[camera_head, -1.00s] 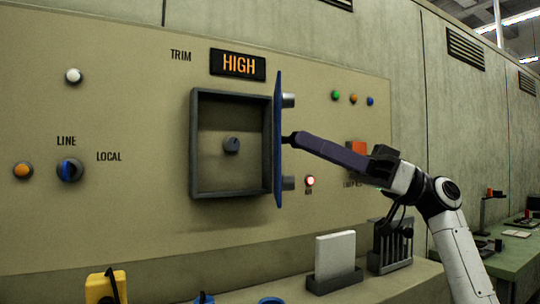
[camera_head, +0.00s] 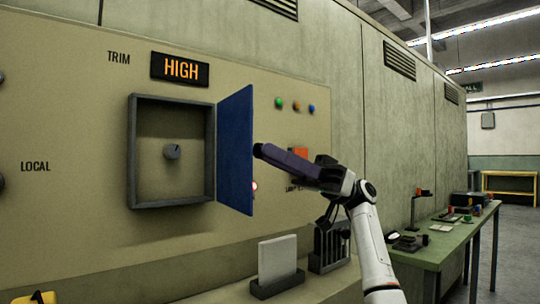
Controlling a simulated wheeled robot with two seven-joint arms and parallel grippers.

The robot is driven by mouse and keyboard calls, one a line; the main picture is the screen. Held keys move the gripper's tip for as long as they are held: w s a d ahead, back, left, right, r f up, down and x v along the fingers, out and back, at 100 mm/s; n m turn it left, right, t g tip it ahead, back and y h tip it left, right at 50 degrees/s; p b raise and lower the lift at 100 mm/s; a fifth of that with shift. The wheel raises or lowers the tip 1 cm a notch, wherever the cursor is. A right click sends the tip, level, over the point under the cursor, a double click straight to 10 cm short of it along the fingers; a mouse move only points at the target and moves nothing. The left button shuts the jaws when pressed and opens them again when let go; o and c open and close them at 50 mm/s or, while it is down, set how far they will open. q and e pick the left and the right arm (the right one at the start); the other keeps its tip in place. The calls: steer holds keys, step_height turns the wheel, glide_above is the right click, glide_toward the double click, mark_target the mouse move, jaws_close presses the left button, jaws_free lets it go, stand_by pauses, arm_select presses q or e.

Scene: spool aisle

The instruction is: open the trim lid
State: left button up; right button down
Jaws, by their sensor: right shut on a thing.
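The trim lid (camera_head: 235,150) is a blue panel hinged on the right side of a grey square box frame (camera_head: 132,150) on the control panel. It stands swung well out to the right, with its inner face visible. Inside the open box a small grey knob (camera_head: 172,152) shows on the back wall. My right gripper (camera_head: 260,150) reaches in from the right and is shut at the lid's free edge. The lid hides its outer face and the exact place of the grip. My left gripper is not in view.
A display (camera_head: 180,69) above the box reads HIGH. Green, orange and blue lamps (camera_head: 295,106) sit right of the lid. Below, a ledge carries a white plate in a holder (camera_head: 278,261) and a dark slotted rack (camera_head: 330,246). A green table (camera_head: 440,248) stands at right.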

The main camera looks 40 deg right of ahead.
steer(key=c, duration=1.6)
jaws_free()
steer(key=shift+o, duration=0.2)
steer(key=shift+d, duration=0.1)
arm_select(q)
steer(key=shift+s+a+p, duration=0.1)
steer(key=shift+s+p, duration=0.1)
steer(key=shift+p, duration=0.3)
arm_select(e)
steer(key=v, duration=1)
steer(key=shift+f, duration=0.1)
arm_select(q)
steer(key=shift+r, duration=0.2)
